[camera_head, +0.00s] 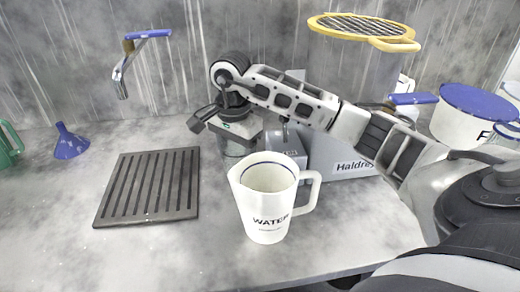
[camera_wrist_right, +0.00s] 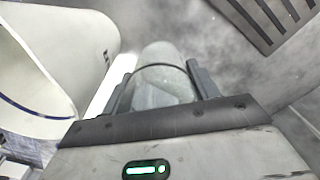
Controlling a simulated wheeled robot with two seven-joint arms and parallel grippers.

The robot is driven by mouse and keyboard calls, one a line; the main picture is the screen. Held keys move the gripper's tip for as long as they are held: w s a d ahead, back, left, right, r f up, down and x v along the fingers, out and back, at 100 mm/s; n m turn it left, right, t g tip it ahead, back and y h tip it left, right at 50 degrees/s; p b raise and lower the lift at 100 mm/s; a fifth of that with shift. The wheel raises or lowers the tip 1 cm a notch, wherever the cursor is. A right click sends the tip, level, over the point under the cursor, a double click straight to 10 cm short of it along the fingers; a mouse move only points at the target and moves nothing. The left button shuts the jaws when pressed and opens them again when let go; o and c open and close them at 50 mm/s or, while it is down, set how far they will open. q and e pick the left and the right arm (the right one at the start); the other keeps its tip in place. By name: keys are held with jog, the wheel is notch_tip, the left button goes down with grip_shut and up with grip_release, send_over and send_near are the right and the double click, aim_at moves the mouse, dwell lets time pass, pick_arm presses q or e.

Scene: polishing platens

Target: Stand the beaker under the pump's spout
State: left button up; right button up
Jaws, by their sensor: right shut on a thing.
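My right gripper (camera_head: 238,128) is shut on the clear glass beaker (camera_head: 233,149), which shows just below it, behind the white jug. In the right wrist view the beaker (camera_wrist_right: 163,82) stands between the two fingers (camera_wrist_right: 163,90). The grey pump (camera_head: 345,163), marked "Haldrey", is to the right of the beaker, partly hidden by my right arm. A small part at its left, near the spout (camera_head: 285,132), is close to the gripper, but its outlet is hard to make out. Whether the beaker touches the counter is unclear. My left gripper is out of view.
A white jug (camera_head: 268,212) marked "WATER" stands in front of the beaker; it also fills the left of the wrist view (camera_wrist_right: 62,55). A slotted dark drain plate (camera_head: 150,185) lies to the left. A tap, blue funnel (camera_head: 70,143) and blue-lidded pot (camera_head: 470,118) stand farther off.

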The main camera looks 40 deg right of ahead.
notch_tip(320, 180, down, 6)
jog(key=shift+p, duration=0.45)
jog(key=shift+f, duration=0.25)
jog(key=shift+f, duration=0.1)
jog(key=shift+f+b, duration=0.15)
jog(key=shift+b, duration=0.15)
jog(key=o, duration=1)
